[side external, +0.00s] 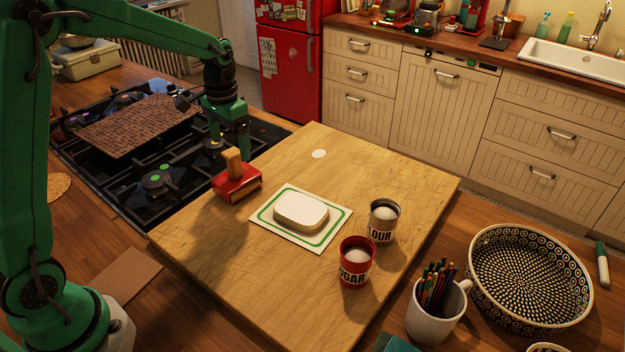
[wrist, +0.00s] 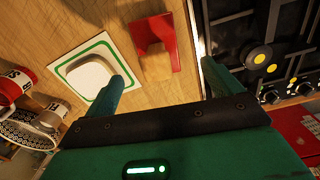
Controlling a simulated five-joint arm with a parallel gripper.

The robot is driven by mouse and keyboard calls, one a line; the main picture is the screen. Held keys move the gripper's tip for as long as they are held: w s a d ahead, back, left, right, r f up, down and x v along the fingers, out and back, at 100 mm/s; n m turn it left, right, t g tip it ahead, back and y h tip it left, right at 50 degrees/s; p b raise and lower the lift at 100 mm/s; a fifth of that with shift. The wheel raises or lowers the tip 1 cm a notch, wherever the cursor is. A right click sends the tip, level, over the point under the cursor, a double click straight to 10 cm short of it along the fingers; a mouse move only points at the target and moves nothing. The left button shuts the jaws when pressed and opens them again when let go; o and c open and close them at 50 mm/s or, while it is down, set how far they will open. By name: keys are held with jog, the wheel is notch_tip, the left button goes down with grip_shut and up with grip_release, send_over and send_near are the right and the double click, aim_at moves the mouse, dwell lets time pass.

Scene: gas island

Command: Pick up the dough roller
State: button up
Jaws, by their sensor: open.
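The dough roller (side external: 238,188) is a red block-like piece with an upright wooden handle. It stands on the left edge area of the wooden board (side external: 215,262), beside the stove. My gripper (side external: 231,138) is green, open and empty, above and behind the roller in the side view. In the wrist view the roller (wrist: 174,55) lies ahead, between the lines of my two spread fingers (wrist: 160,88), apart from them. A pale dough block (side external: 301,211) lies on a white, green-bordered mat (side external: 263,231) right of the roller.
A flour tin (side external: 382,222) and a red sugar tin (side external: 356,262) stand on the board's right side. A mug of pencils (side external: 437,303) and a patterned bowl (side external: 530,280) stand beyond it. The black gas stove (side external: 190,190) borders the board's left. The board's near part is clear.

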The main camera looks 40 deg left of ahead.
aim_at(236, 167)
jog(key=shift+f, duration=0.1)
jog(key=shift+f, duration=1.25)
jog(key=shift+f, duration=0.1)
jog(key=shift+d+f, duration=0.2)
jog(key=shift+f, duration=2.3)
jog(key=c, duration=1.2)
jog(key=shift+o, duration=0.2)
jog(key=shift+r, duration=0.15)
